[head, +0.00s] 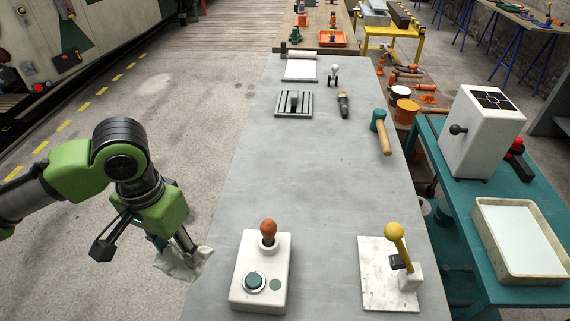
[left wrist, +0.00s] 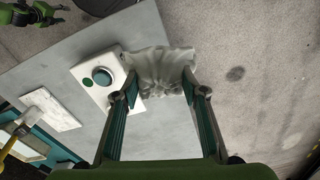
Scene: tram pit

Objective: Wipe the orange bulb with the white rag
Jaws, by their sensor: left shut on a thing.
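The orange bulb (head: 268,230) stands upright in a socket at the far end of a white box (head: 246,272) on the grey table. The box also shows in the left wrist view (left wrist: 88,70), where the bulb cannot be made out. My left gripper (head: 186,246) is left of the box, by the table's left edge. It is shut on the white rag (head: 183,264), which hangs crumpled from its fingertips. The rag also shows between the fingers in the left wrist view (left wrist: 160,68). Rag and bulb are apart. I cannot make out my right gripper.
The white box has a dark green button (head: 254,282) in front. A yellow-knobbed lever (head: 396,240) stands on a white plate to the right. A teal-headed mallet (head: 381,132) lies farther back. The table's middle is clear.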

